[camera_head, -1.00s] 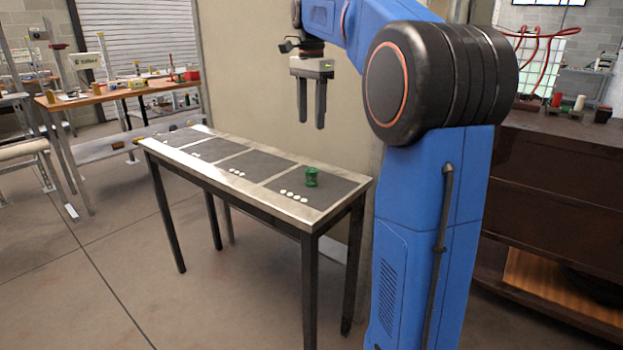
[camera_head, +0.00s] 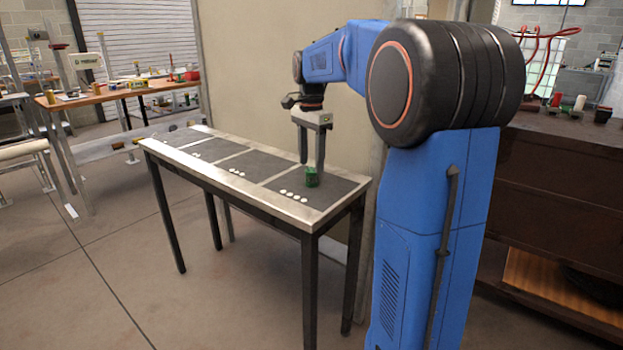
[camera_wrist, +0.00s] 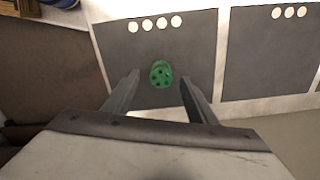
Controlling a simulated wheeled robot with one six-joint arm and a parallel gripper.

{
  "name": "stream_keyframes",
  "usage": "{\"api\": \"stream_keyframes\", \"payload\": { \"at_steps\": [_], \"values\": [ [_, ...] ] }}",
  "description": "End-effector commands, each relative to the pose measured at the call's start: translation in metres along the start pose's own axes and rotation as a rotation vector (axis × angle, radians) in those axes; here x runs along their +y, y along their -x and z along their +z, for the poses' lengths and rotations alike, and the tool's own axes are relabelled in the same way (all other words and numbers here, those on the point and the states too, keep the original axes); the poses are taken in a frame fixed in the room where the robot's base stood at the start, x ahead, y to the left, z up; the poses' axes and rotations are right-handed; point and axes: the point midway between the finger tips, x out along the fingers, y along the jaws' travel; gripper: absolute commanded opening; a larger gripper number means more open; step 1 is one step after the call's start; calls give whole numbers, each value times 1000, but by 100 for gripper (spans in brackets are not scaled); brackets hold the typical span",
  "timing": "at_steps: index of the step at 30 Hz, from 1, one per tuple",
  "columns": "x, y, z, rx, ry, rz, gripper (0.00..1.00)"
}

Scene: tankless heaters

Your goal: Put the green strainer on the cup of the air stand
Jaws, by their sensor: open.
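The green strainer (camera_head: 311,177) stands on the nearest dark mat of the narrow metal table. In the wrist view the strainer (camera_wrist: 161,74) shows from above, with dark holes in its top. My gripper (camera_head: 311,165) is open and pointing down, low over that mat. In the wrist view its two fingers (camera_wrist: 155,95) lie to either side of the strainer's line, with the strainer just beyond the tips and nothing between them. In the head view one finger overlaps the strainer; I cannot tell whether they touch. I cannot make out the air stand or its cup for certain.
The narrow table (camera_head: 285,209) carries several dark mats with white dots; the farther mats look empty. A wall panel (camera_head: 240,80) stands behind it. A wooden workbench (camera_head: 120,92) with small items is at the back left. A dark cabinet (camera_head: 560,170) stands at the right.

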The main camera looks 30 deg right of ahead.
Motion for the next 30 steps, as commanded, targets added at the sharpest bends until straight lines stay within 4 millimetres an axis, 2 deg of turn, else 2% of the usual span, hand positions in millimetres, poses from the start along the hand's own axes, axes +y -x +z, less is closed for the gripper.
{"api": "stream_keyframes", "payload": {
  "at_steps": [6,16,17,22,24,30],
  "values": [
    [-2,-29,-2,-1,0,2,52],
    [-2,-36,-2,0,0,0,52],
    [-2,-36,-2,0,0,0,50],
    [-2,-36,-2,0,0,0,9],
    [-2,-36,-2,0,0,0,3],
    [-2,-35,-2,0,0,0,2]
  ]
}}
